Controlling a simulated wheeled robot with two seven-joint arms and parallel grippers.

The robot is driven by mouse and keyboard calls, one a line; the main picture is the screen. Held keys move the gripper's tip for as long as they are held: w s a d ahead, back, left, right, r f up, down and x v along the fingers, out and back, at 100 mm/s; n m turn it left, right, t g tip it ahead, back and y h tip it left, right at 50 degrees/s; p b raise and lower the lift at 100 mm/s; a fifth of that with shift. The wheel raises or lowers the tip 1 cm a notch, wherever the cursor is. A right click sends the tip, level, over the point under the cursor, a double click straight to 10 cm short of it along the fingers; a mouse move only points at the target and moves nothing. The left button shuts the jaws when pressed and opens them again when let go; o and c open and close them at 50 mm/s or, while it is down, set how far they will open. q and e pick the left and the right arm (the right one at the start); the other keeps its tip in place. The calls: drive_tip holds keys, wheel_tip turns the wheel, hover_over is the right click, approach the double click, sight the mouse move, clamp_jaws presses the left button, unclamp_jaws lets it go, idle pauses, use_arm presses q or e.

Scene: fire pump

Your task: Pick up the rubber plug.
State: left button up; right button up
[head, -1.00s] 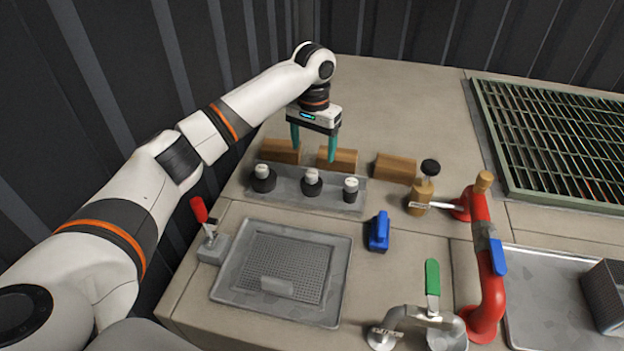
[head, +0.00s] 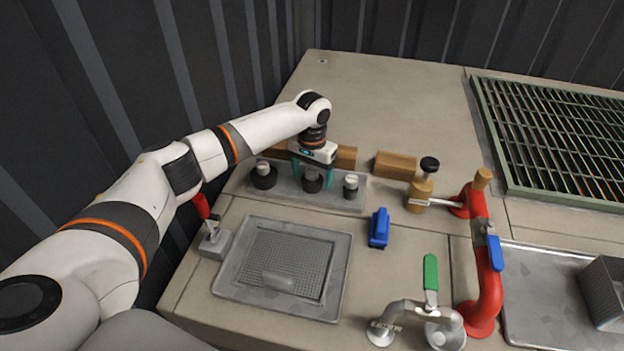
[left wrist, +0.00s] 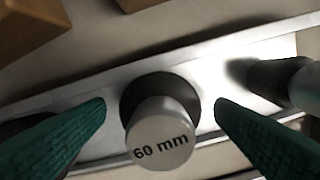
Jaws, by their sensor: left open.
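Three black plugs with pale grey knobs stand in a row on a grey metal tray (head: 338,198): a left plug (head: 263,177), a middle plug (head: 312,184) and a right plug (head: 351,187). My left gripper (head: 311,179) points down, open, with its teal fingers on either side of the middle plug. In the left wrist view the middle plug's knob (left wrist: 162,140) reads "60 mm" and sits between the fingertips, with a gap on each side. The gripper body hides the knob's top in the head view. My right gripper is not in view.
Wooden blocks (head: 396,165) stand behind the tray. A red-handled lever (head: 207,222), a mesh drain plate (head: 283,268) and a blue object (head: 379,229) are in front. Brass and red pipework (head: 487,285) stands at right. The dark ribbed wall is close at left.

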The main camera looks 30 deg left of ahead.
use_arm(q)
drive_tip(key=shift+f, duration=0.1)
drive_tip(key=shift+c, duration=0.2)
drive_tip(key=c, duration=1.1)
